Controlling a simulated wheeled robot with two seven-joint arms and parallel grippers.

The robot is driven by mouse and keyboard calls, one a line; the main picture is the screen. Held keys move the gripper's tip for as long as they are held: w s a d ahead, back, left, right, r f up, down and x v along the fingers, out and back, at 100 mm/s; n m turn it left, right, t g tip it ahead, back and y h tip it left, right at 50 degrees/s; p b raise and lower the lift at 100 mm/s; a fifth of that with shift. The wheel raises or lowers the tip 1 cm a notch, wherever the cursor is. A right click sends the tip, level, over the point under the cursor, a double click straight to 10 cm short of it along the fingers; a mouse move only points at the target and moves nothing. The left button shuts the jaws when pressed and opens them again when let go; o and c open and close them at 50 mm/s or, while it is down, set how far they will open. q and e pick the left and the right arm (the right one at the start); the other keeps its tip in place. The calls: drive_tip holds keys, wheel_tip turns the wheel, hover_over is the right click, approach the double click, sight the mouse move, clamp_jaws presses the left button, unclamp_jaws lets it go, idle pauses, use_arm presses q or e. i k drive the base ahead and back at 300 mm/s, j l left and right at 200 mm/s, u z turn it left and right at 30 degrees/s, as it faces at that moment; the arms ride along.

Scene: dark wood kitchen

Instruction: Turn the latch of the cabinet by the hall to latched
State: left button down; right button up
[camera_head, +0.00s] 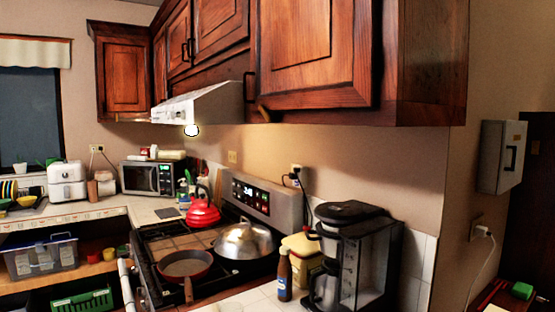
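The nearest wooden wall cabinet (420,70) hangs at the upper right, and its large panelled door (309,50) looks closed. A dark handle (249,87) is at the door's left edge. A small tan piece (263,113), possibly a latch, sits tilted at the door's lower left corner; its exact setting is too small to tell. A small white wall cabinet (496,155) hangs farther right beside a dark opening, with a dark handle or latch (510,157) on its front. I cannot tell which cabinet is meant. Neither gripper is in view.
Below the wooden cabinet stand a coffee maker (352,255), a brown bottle (285,275) and a yellow canister (301,255). The stove holds a red kettle (203,210), a lidded pan (243,241) and a frying pan (185,265). A white cord hangs from an outlet (480,229) at right.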

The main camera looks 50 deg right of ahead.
sight(262, 110)
drive_tip(key=i+z, duration=0.1)
drive_tip(key=z, duration=0.35)
drive_tip(key=j+z, duration=0.1)
drive_tip(key=z, duration=0.3)
drive_tip(key=i+z, duration=0.1)
drive_tip(key=z, duration=0.35)
drive_tip(key=j+z, duration=0.15)
drive_tip(key=z, duration=0.25)
drive_tip(key=i+j+z, duration=0.1)
drive_tip(key=z, duration=0.35)
